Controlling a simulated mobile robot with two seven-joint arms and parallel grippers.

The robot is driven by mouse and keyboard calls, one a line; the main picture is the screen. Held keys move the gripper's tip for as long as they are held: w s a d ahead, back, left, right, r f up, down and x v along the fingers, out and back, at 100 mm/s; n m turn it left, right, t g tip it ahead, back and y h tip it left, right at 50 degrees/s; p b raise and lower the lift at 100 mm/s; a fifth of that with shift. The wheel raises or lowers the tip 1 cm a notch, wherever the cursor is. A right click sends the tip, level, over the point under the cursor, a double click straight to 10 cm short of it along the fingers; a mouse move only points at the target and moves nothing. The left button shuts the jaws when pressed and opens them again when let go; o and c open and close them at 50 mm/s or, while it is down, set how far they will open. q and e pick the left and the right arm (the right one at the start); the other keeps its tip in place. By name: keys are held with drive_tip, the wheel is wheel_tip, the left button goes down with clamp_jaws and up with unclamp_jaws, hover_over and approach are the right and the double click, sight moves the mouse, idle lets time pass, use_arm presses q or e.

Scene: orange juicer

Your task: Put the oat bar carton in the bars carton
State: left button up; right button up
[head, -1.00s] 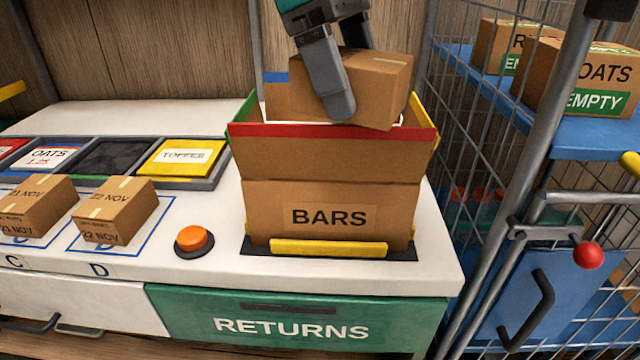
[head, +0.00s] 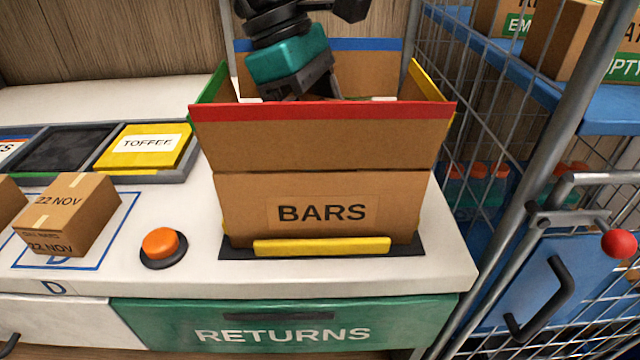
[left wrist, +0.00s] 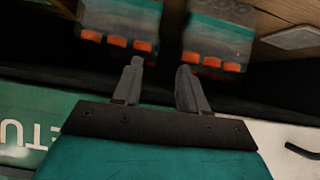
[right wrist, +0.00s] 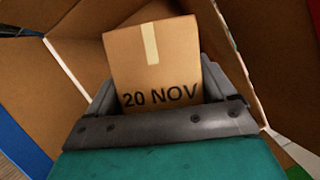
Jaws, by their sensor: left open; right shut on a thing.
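The bars carton (head: 325,145) stands open on the white counter, its front flap edged red, the left one green, the right one yellow. My right gripper reaches down into it; its teal body (head: 288,68) shows above the rim, and its fingers are hidden behind the front flap in the head view. In the right wrist view my right gripper (right wrist: 165,95) is shut on the oat bar carton (right wrist: 158,62), a small brown box marked 20 NOV, with the bars carton's walls around it. My left gripper (left wrist: 160,85) is open and empty, in front of the counter.
An orange button (head: 161,243) sits left of the bars carton. A box marked 22 NOV (head: 68,215) and a tray with a yellow TOFFEE card (head: 148,146) are further left. The green RETURNS drawer (head: 285,325) is below. A wire cage with a blue shelf (head: 590,110) stands at right.

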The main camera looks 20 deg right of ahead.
wheel_tip(320, 180, down, 8)
drive_tip(key=shift+f+b, duration=0.1)
drive_tip(key=shift+b, duration=0.4)
drive_tip(key=o, duration=1)
drive_tip(key=shift+w+r, duration=0.1)
drive_tip(key=shift+r, duration=0.15)
drive_tip(key=p+v, duration=0.2)
drive_tip(key=v, duration=0.9)
drive_tip(key=shift+a+r, duration=0.1)
drive_tip(key=shift+r, duration=0.2)
